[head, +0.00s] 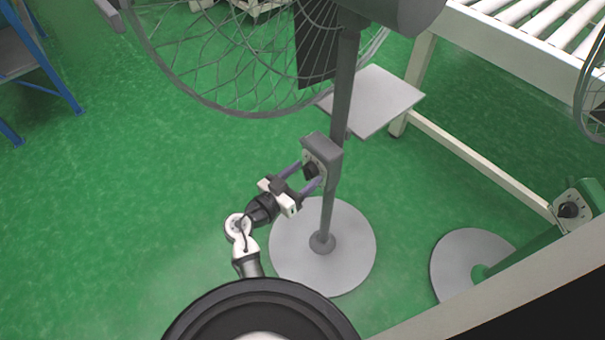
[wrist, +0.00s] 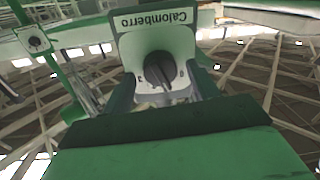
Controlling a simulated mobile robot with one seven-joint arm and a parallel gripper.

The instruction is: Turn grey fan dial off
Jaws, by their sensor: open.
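The grey fan's control box (head: 330,150) sits on the fan's upright pole, with a dark round dial (head: 311,170) on its face. My gripper (head: 308,175) is open, with one finger on each side of the dial and the tips close to the box face. In the wrist view, the dial (wrist: 155,70) lies between the two fingers of my gripper (wrist: 164,88), with markings around it and an upside-down "Calomberro" label above. I cannot tell whether the fingers touch the dial or which mark it points to.
The grey fan's cage (head: 220,90) hangs above my arm, and its round base (head: 345,270) stands on the green floor. A green fan with its own dial box (head: 575,208) stands at the right. A roller conveyor (head: 520,50) is at the upper right.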

